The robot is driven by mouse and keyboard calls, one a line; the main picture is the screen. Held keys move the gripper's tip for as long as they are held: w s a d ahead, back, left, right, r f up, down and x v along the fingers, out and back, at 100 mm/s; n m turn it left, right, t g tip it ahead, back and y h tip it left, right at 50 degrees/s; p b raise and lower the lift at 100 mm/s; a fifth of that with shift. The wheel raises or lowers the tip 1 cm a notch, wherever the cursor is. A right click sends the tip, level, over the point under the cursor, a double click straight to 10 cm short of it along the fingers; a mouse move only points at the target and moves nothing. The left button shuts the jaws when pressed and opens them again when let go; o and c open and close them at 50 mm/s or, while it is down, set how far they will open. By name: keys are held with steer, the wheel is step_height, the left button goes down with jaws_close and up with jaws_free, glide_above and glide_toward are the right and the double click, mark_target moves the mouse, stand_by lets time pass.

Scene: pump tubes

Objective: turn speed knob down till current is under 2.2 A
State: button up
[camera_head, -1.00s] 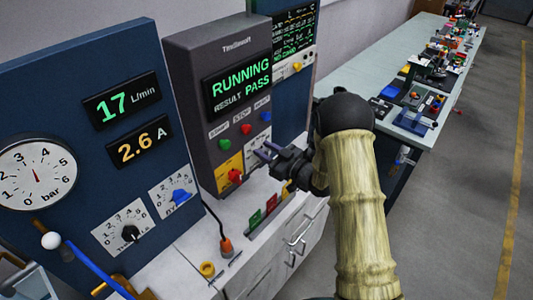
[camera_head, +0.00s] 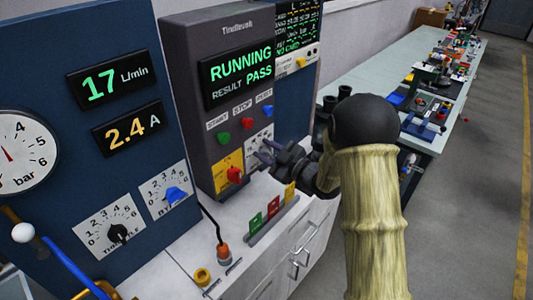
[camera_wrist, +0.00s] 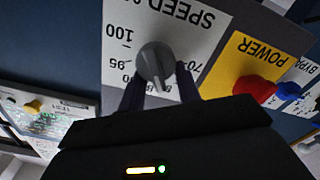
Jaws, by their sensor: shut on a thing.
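The grey speed knob (camera_wrist: 155,60) sits on a white scale plate (camera_wrist: 185,25), upside down in the wrist view, with marks such as 70, 95 and 100. My gripper (camera_wrist: 159,82) is shut on the knob, one dark finger on each side. In the head view my gripper (camera_head: 266,152) is at the tester's front, in front of the white speed plate (camera_head: 260,140); the knob is hidden there. The current display (camera_head: 127,129) reads 2.4 A.
The flow display (camera_head: 108,81) reads 17 L/min. The tester screen (camera_head: 237,76) shows RUNNING and PASS. A red power knob (camera_head: 234,174) is close beside my gripper. Start, stop and reset buttons are above. Throttle (camera_head: 118,233) and blue bypass (camera_head: 175,195) knobs are to the left.

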steer(key=shift+f, duration=0.35)
steer(key=o, duration=1)
steer(key=shift+c, duration=0.2)
steer(key=shift+r, duration=0.15)
steer(key=shift+d, duration=0.1)
steer(key=b+v, duration=0.3)
steer(key=v, duration=1.4)
steer(key=shift+s, duration=0.2)
steer(key=shift+o, duration=0.5)
steer(key=shift+d, duration=0.1)
